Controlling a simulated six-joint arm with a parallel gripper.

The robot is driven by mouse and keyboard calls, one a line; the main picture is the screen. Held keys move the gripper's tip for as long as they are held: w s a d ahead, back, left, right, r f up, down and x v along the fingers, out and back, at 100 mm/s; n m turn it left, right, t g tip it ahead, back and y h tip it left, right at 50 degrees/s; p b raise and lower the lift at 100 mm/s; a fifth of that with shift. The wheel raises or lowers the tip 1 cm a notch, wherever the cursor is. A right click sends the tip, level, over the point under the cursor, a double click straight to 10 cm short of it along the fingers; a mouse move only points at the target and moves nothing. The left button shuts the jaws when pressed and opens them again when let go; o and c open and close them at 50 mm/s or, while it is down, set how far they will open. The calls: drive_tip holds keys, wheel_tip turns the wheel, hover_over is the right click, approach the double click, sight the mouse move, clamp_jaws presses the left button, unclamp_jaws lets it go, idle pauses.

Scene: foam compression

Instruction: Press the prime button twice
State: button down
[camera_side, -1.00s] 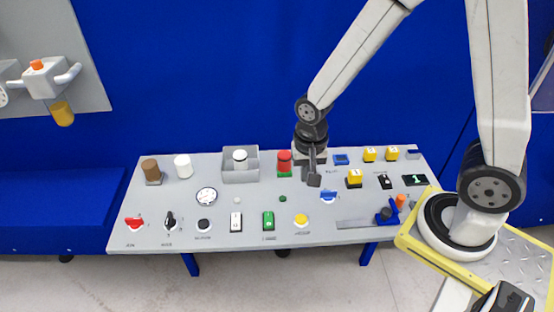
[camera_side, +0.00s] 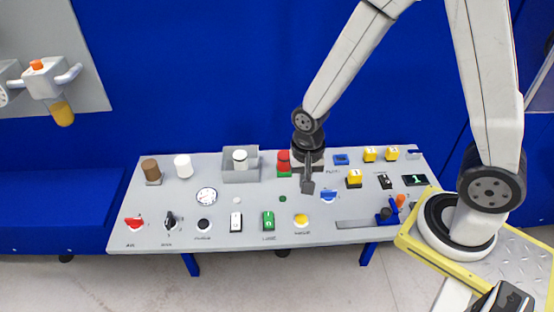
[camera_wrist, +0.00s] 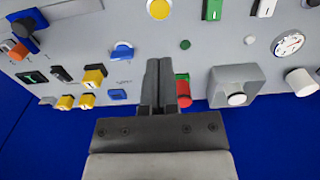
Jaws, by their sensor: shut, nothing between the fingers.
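My gripper (camera_side: 307,187) is shut and empty, with its fingers pointing down over the panel. It hangs behind the round yellow button (camera_side: 301,220) and left of the blue switch (camera_side: 328,195). In the wrist view my fingers (camera_wrist: 160,65) are together, and the yellow button (camera_wrist: 158,8) is at the top edge. A round black button (camera_side: 203,226) is at the front left of the panel. The labels are too small to read, so I cannot tell which button is marked prime. My fingertips appear to touch no button.
The grey panel (camera_side: 265,238) has a red cylinder (camera_side: 283,158) on a green base close to my gripper's left. A grey box (camera_side: 240,175) holds a white cylinder. Green (camera_side: 268,221) and white (camera_side: 236,222) rocker switches are at the front. Several yellow blocks are at the right.

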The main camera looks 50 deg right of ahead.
sight(300, 218)
drive_tip(key=shift+f, duration=6.15)
drive_tip(key=shift+f, duration=0.95)
drive_tip(key=shift+r, duration=0.1)
drive_tip(key=shift+w+r, duration=0.1)
drive_tip(key=shift+r, duration=0.6)
wheel_tip(300, 218, up, 13)
drive_tip(key=shift+f, duration=0.1)
